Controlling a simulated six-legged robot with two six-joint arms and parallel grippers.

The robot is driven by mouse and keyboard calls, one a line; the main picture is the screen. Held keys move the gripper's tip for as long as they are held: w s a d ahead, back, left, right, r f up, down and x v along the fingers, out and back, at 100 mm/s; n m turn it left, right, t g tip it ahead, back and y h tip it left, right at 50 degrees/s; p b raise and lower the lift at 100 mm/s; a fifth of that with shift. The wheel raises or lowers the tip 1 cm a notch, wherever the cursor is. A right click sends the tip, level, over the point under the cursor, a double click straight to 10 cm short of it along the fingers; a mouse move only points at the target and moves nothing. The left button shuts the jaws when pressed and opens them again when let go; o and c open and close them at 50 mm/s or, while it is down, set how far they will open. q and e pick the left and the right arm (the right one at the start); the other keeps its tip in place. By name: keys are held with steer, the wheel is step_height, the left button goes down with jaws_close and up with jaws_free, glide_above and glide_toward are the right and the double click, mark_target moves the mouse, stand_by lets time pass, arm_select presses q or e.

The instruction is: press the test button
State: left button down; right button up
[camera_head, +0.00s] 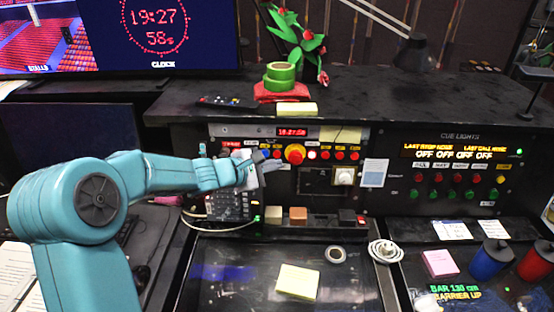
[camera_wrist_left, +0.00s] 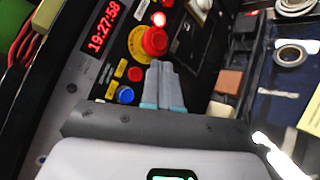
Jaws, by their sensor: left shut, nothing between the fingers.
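The console panel carries a row of buttons with small labels that I cannot read, so I cannot tell which one is the test button. A blue button (camera_wrist_left: 125,95) and a small red button (camera_wrist_left: 135,74) sit beside a large red mushroom button (camera_wrist_left: 154,41) on a yellow collar. The large red button also shows in the head view (camera_head: 294,153). My left gripper (camera_head: 277,164) is shut and empty in front of the panel, just below this row. In the left wrist view its fingertips (camera_wrist_left: 160,66) point close to the large red button; contact cannot be told. My right gripper is not in view.
A red digital clock (camera_head: 292,132) is above the buttons. A cue lights panel (camera_head: 460,168) is at the right. Green tape rolls (camera_head: 280,76) and a plant stand on the shelf above. A yellow note (camera_head: 297,282) lies on the desk below.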

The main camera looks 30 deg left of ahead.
arm_select(q)
steer(key=shift+s+d+r+b, duration=0.2)
steer(key=shift+s+d+b, duration=0.4)
steer(key=shift+s, duration=0.4)
steer(key=shift+s+r+p, duration=0.1)
steer(key=shift+p, duration=0.2)
